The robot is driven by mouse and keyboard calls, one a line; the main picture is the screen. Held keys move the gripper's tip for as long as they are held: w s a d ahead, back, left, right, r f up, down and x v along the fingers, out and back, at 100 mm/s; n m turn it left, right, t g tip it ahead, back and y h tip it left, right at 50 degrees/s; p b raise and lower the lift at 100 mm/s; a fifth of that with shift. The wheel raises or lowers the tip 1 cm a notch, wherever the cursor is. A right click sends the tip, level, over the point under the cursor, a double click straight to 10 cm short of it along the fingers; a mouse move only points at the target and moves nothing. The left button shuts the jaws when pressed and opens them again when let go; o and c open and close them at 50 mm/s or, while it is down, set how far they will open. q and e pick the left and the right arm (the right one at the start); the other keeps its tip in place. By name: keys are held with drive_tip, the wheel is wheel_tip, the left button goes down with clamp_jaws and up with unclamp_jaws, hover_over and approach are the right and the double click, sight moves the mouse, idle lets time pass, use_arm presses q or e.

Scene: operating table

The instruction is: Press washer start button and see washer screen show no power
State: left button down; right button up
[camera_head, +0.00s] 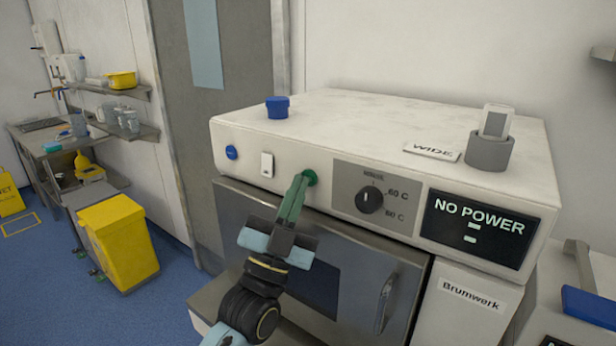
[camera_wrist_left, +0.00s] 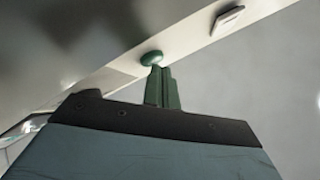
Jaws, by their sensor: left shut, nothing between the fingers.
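The washer (camera_head: 330,115) is a white machine with a dark door below its front panel. Its green start button (camera_head: 310,178) is on the panel, left of the dial. It also shows in the left wrist view (camera_wrist_left: 152,58). The washer screen (camera_head: 478,228) is dark and reads "NO POWER" in pale letters. My left gripper (camera_head: 303,181) is shut and empty. Its green fingertips are at the green button and appear to touch it; the left wrist view shows them right by the button's edge. My right gripper is not in view.
The panel also has a blue button (camera_head: 232,152), a white switch (camera_head: 267,165) and a black dial (camera_head: 369,200). On top are a blue cap (camera_head: 278,107), a "WIDE" label (camera_head: 432,151) and a grey holder (camera_head: 489,152). A yellow bin (camera_head: 118,240) stands left on the blue floor.

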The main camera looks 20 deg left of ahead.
use_arm(q)
drive_tip(key=shift+s+a, duration=0.2)
drive_tip(key=shift+s, duration=0.3)
drive_tip(key=s, duration=0.1)
drive_tip(key=s+a+p, duration=0.1)
drive_tip(key=s, duration=0.2)
drive_tip(key=shift+s+a+p, duration=0.35)
drive_tip(key=shift+p, duration=0.05)
idle(0.4)
